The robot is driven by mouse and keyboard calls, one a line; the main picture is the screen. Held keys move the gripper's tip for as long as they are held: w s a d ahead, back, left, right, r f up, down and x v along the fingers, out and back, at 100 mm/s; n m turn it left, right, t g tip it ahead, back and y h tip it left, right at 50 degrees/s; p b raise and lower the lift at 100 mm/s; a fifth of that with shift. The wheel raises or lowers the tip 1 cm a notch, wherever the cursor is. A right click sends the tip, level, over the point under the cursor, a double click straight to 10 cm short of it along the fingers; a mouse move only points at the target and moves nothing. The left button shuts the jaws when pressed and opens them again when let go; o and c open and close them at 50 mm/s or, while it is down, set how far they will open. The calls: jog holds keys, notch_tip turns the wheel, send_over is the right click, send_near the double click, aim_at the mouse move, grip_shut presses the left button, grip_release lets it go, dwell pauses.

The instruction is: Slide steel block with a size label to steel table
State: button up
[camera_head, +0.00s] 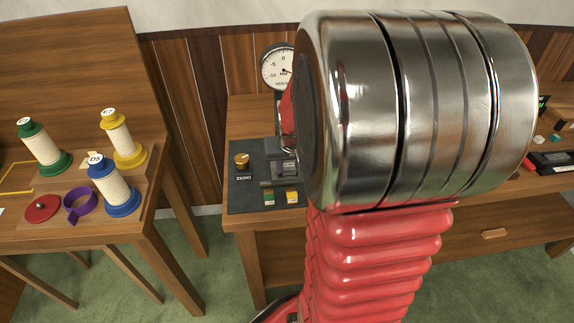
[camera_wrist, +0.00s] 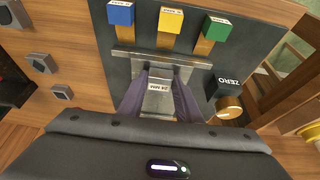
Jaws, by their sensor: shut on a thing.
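The steel block (camera_wrist: 158,102) with a white size label shows in the wrist view between the two dark fingers of my gripper (camera_wrist: 160,84). My gripper is shut on it. The label seems to read in MM; its figure is too small to be sure of. A wide grey steel piece (camera_wrist: 124,61), seemingly the steel table, lies just beyond the fingertips on the dark mat. I cannot tell whether the block touches it. In the head view my arm hides the gripper and the block; grey steel parts (camera_head: 281,171) show beside it under the dial gauge (camera_head: 278,68).
The dark mat (camera_head: 243,200) holds a brass knob (camera_head: 242,160) by a ZERO label. Blue (camera_wrist: 121,13), yellow (camera_wrist: 170,20) and green (camera_wrist: 215,28) labelled blocks stand beyond the steel piece. A left table holds thread spools (camera_head: 117,187) and a purple ring (camera_head: 80,204).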

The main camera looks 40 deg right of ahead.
jog(key=o, duration=1.3)
jog(key=v, duration=1.3)
jog(key=shift+s+r, duration=0.2)
jog(key=shift+r, duration=0.15)
jog(key=shift+a, duration=0.1)
